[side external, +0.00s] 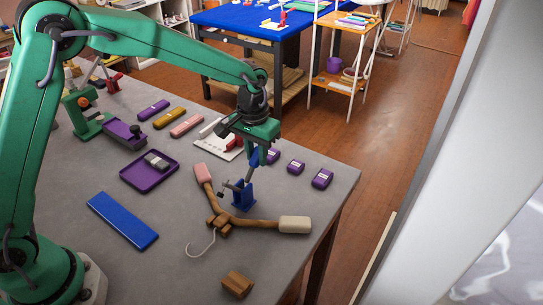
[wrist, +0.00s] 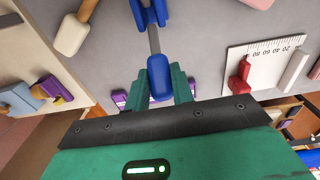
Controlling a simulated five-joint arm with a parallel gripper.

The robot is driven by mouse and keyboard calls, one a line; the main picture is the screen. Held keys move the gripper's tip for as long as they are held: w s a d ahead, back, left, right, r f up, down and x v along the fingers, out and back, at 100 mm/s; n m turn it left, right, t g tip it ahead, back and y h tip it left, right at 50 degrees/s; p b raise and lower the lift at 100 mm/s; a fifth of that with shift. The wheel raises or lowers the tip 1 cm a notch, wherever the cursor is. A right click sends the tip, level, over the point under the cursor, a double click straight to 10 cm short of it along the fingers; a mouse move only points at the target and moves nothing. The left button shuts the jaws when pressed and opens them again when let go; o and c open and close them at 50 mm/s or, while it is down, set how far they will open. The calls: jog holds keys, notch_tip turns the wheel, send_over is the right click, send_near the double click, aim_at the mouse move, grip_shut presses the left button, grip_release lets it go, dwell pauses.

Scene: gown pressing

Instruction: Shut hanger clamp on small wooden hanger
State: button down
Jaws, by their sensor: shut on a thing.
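The small wooden hanger (side external: 255,222) lies on the grey table, with a cream padded end (side external: 295,225), a pink padded end (side external: 202,173) and a wire hook. A blue hanger clamp (side external: 243,196) stands upright at the hanger's wooden arm, with a grey rod toward its left side. My gripper (side external: 259,160) is above the clamp. In the wrist view its green fingers (wrist: 157,90) are shut on the clamp's blue handle (wrist: 158,72), joined by a grey bar to the clamp body (wrist: 149,12). The clamp's contact with the hanger is hidden.
Several purple blocks (side external: 322,178) lie right of my gripper. A white ruled board (side external: 222,138) with a red piece is behind. A purple tray (side external: 150,182), a blue bar (side external: 122,220) and a wooden block (side external: 238,284) lie around the hanger. The table's right edge is near the cream end.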

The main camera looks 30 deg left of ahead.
jog(key=shift+s+r+t+h, duration=0.15)
jog(key=shift+s+r+t, duration=0.1)
jog(key=shift+s+t, duration=0.3)
jog(key=shift+s+r+t+h, duration=0.15)
jog(key=shift+s+r+t, duration=0.15)
jog(key=shift+t, duration=0.35)
jog(key=c, duration=1.2)
grip_release()
jog(key=v, duration=0.7)
jog(key=shift+r, duration=0.35)
jog(key=shift+s, duration=0.1)
